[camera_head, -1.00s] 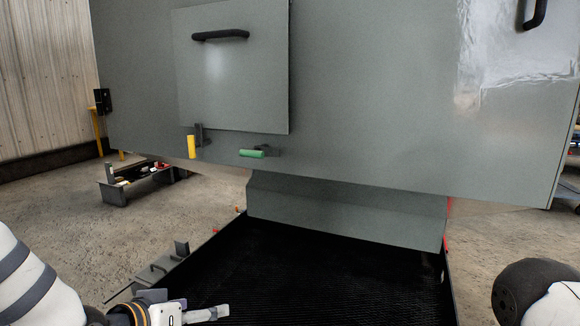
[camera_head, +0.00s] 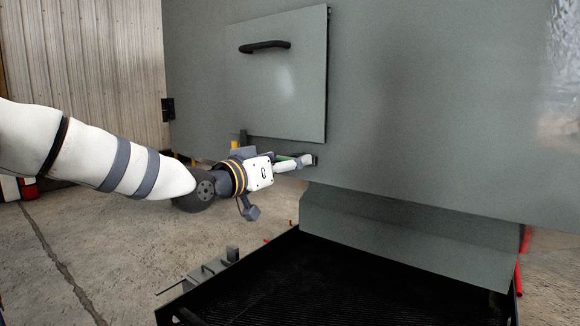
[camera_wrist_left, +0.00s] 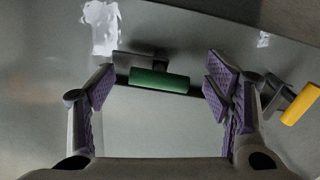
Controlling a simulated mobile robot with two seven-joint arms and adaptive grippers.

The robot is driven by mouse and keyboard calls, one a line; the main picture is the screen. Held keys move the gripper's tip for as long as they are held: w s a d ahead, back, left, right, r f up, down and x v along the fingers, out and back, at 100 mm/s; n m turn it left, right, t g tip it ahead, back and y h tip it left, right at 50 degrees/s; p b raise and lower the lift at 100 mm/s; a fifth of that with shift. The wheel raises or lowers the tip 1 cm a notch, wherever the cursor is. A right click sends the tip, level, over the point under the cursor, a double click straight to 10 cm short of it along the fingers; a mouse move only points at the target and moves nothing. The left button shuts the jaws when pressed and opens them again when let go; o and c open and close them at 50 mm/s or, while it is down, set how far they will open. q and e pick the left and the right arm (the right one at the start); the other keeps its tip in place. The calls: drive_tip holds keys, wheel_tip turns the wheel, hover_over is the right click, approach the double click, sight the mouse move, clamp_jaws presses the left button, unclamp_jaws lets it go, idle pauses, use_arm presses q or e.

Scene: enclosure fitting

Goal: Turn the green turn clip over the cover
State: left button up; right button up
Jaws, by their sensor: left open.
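The grey cover (camera_head: 285,75) with a black handle (camera_head: 265,46) sits against the large grey enclosure wall. The green turn clip (camera_head: 286,157) is just below the cover's lower edge, mostly hidden by my left gripper (camera_head: 297,162). In the left wrist view the clip's green handle (camera_wrist_left: 160,79) lies crosswise between the purple-padded fingers of the left gripper (camera_wrist_left: 160,88). The fingers are open, one beyond each end of the handle, with gaps visible. My right gripper is not in view.
A yellow clip (camera_head: 235,142) stands to the left of the green one; in the left wrist view it (camera_wrist_left: 302,104) is just outside the right finger. A black ribbed tray (camera_head: 330,285) is below the enclosure. Grey metal parts (camera_head: 210,268) stand at its left edge.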

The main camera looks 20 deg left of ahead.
use_arm(q)
drive_tip(key=shift+w+d+r, duration=0.1)
drive_tip(key=shift+w+d, duration=0.15)
drive_tip(key=shift+w, duration=0.3)
drive_tip(key=shift+s, duration=0.1)
drive_tip(key=c, duration=1.1)
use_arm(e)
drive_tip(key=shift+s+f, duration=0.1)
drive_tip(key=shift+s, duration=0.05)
use_arm(q)
drive_tip(key=n, duration=0.3)
drive_tip(key=shift+n, duration=0.4)
drive_tip(key=n, duration=0.4)
drive_tip(key=shift+n, duration=0.3)
drive_tip(key=n, duration=0.6)
drive_tip(key=shift+b, duration=0.4)
drive_tip(key=shift+r+n, duration=0.15)
drive_tip(key=shift+n, duration=1.65)
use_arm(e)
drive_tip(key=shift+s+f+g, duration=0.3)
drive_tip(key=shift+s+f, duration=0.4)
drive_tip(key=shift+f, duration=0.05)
